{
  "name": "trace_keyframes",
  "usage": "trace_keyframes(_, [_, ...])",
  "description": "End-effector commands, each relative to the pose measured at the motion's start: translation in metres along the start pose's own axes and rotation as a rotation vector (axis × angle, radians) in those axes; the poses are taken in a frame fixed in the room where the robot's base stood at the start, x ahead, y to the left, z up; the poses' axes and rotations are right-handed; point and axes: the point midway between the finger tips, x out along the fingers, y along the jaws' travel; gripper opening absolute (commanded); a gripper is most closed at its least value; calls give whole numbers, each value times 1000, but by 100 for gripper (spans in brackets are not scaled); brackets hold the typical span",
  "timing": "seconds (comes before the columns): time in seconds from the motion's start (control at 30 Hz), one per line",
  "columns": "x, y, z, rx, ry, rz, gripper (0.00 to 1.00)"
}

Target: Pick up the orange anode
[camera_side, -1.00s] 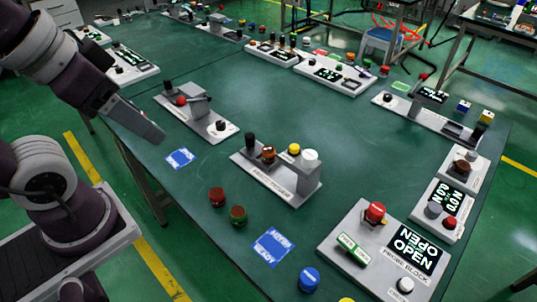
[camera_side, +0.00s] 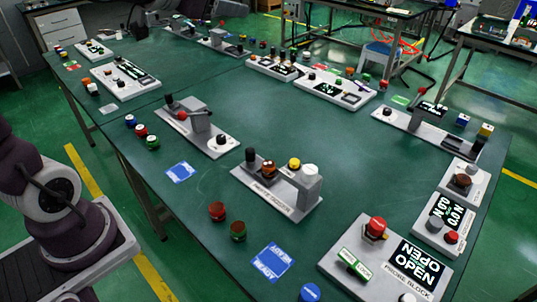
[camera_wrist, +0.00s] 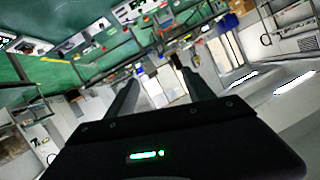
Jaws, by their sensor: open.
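An orange-brown piece (camera_side: 268,168) sits on the grey block (camera_side: 291,205) in the middle of the table in the side view. It is the most orange part I see there, but I cannot be sure that it is the anode. My gripper (camera_wrist: 157,76) shows in the wrist view with its two fingers apart and nothing between them. It points across the room, away from the middle block. The gripper is outside the side view, where only part of my arm shows at the left edge.
Two red-brown and green-brown cylinders (camera_side: 217,211) stand in front of the middle block. A probe block (camera_side: 333,262) with a red knob (camera_side: 376,227) is at the front right. A grey lever block (camera_side: 187,140) stands at the left. Bare green table (camera_side: 290,125) lies behind the middle block.

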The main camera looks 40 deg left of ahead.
Motion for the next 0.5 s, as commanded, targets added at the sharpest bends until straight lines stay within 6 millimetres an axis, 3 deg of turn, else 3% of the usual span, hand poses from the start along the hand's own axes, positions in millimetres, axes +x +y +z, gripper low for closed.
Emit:
trace_keyframes(0.13, [32,27,10,7,55,236,61])
trace_keyframes(0.33, [33,69,49,-60,12,617,61])
trace_keyframes(0.5, [50,88,102,-66,8,621,61])
